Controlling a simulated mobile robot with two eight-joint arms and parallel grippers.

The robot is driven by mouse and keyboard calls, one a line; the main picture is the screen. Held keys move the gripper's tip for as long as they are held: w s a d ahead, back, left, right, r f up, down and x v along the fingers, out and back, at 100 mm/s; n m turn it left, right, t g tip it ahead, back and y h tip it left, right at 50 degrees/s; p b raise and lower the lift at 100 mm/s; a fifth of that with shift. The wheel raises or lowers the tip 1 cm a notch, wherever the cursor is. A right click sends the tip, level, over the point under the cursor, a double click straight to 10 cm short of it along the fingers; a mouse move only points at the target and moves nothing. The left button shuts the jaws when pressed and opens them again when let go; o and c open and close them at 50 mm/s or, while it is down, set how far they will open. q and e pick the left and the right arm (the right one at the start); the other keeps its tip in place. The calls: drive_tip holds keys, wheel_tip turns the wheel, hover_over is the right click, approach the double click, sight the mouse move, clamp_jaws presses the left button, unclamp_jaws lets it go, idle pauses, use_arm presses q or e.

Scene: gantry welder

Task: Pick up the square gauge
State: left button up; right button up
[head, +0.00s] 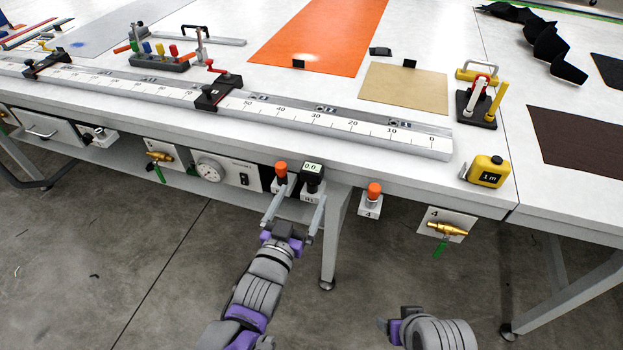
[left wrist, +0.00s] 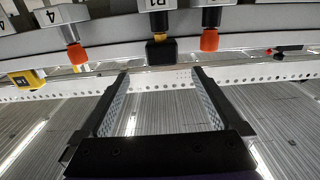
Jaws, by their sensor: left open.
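In the left wrist view the square gauge (left wrist: 161,52) is a black block with a yellow collar, roughly centred beyond the fingertips. My left gripper (head: 301,198) is open and empty, its two fingers pointing toward the gauge from below and in front. It also shows in the left wrist view (left wrist: 160,78). My right gripper (head: 396,325) is only partly visible at the bottom; its fingers are unclear.
Orange-capped pieces stand left (head: 280,170) and right (head: 374,190) of the gauge on the front edge. A round dial (head: 209,168) is farther left, a brass valve (head: 446,229) to the right. A yellow tape measure (head: 488,172) and long ruler (head: 330,123) lie on the table (head: 380,165).

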sight(310, 176)
use_arm(q)
drive_tip(key=x, duration=0.4)
drive_tip(key=shift+d, duration=0.15)
drive_tip(key=shift+w, duration=0.35)
drive_tip(key=x, duration=0.5)
drive_tip(key=shift+a+b, duration=0.25)
drive_tip(key=shift+b, duration=0.15)
drive_tip(key=shift+s, duration=0.1)
drive_tip(key=c, duration=1.5)
drive_tip(key=shift+r, duration=0.1)
